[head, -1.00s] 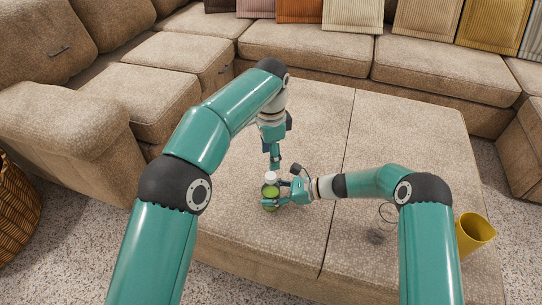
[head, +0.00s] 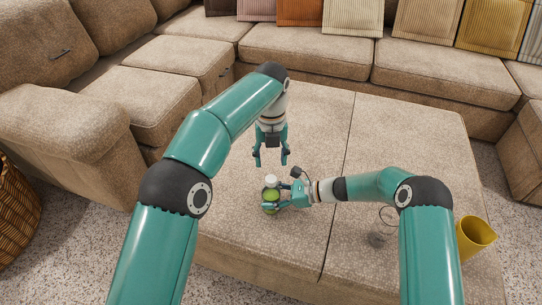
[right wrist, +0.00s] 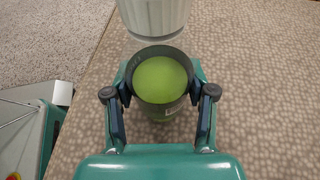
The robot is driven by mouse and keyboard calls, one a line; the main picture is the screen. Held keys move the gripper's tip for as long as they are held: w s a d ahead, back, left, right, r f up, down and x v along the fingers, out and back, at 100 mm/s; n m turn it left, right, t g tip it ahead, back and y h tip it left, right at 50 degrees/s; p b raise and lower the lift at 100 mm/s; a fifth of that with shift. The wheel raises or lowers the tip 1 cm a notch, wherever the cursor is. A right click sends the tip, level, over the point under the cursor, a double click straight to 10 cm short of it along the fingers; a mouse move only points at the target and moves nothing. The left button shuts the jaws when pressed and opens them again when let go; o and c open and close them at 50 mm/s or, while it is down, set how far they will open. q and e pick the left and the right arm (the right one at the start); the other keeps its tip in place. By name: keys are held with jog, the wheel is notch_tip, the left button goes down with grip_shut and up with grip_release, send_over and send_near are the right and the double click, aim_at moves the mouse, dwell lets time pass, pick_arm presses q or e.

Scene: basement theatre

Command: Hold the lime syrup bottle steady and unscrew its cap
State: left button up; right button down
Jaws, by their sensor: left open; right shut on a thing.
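The lime syrup bottle (head: 270,196), green with a white cap (head: 271,181), stands upright on the beige ottoman. The cap still sits at its top; whether its thread is engaged I cannot tell. My right gripper (head: 277,204) is shut around the bottle's body from the right. In the right wrist view the green bottle (right wrist: 160,80), with a dark band around it, is between the two fingers, and the pale cap (right wrist: 155,17) is at the top edge. My left gripper (head: 271,163) is open and empty just above the cap, fingers pointing down, apart from it.
The ottoman (head: 400,130) is broad and mostly clear, with a seam across it. A yellow cup (head: 475,236) is at the right, beyond my right arm. Sofas surround the back and left; a wicker basket (head: 17,207) is at far left.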

aim_at(271, 179)
pick_arm(q)
jog(key=shift+f, duration=3.95)
jog(key=shift+c, duration=0.3)
